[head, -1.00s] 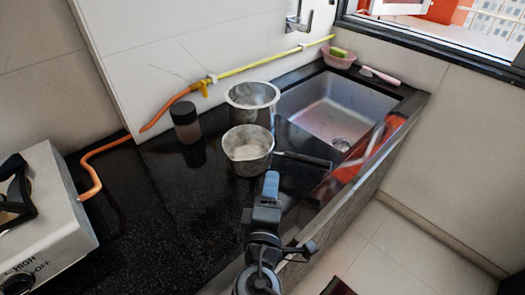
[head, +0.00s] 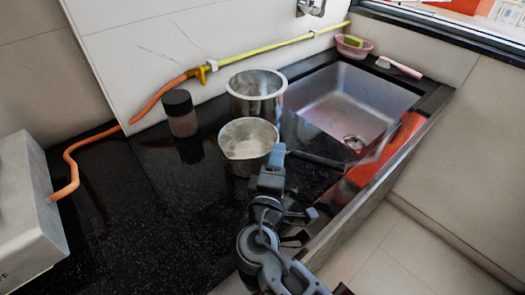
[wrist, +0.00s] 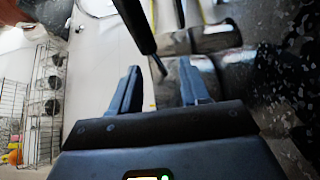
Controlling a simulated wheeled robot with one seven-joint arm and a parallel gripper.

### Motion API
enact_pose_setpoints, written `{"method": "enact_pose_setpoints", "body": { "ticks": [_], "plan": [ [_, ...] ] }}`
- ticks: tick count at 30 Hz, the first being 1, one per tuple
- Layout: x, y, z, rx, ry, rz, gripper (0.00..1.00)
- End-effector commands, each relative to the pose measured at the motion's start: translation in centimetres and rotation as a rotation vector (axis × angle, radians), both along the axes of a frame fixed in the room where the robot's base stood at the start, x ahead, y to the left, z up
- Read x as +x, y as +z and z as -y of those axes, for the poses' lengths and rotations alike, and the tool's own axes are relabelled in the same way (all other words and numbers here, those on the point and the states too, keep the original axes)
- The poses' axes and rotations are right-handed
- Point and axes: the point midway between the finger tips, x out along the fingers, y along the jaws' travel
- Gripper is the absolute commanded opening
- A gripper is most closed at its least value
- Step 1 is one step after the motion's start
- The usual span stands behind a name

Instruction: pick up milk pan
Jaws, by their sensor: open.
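The milk pan (head: 247,152) is a small metal pan with a pouring lip, upright on the black counter. Its dark handle (head: 318,160) points right, toward the sink's near corner. My gripper (head: 277,152) is at the pan's right side, overlapping the handle's base in the head view. In the wrist view my gripper (wrist: 159,66) has its two fingers apart with nothing held. The dark handle (wrist: 141,27) shows beyond and between the fingertips there. Metal surfaces show at right, partly behind the right finger. Whether the fingers touch the pan cannot be told.
A larger metal pot (head: 257,86) stands right behind the pan. A dark-lidded jar (head: 180,115) is to the left, and the steel sink (head: 350,100) is to the right. A stove (head: 25,215) with an orange hose (head: 73,172) is at far left. The front-left counter is clear.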

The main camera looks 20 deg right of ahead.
Motion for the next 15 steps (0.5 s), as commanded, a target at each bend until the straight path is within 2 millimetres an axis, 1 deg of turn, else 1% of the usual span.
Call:
{"method": "enact_pose_setpoints", "body": {
  "ticks": [1, 6, 15],
  "plan": [
    [0.7, 0.4, 0.6, 0.001, -0.003, 0.001, 0.46],
    [2.2, 0.2, 1.6, 0.000, -0.001, 0.000, 0.46],
    [2.5, 0.1, 1.8, 0.001, 0.000, -0.001, 0.45]
  ]
}}
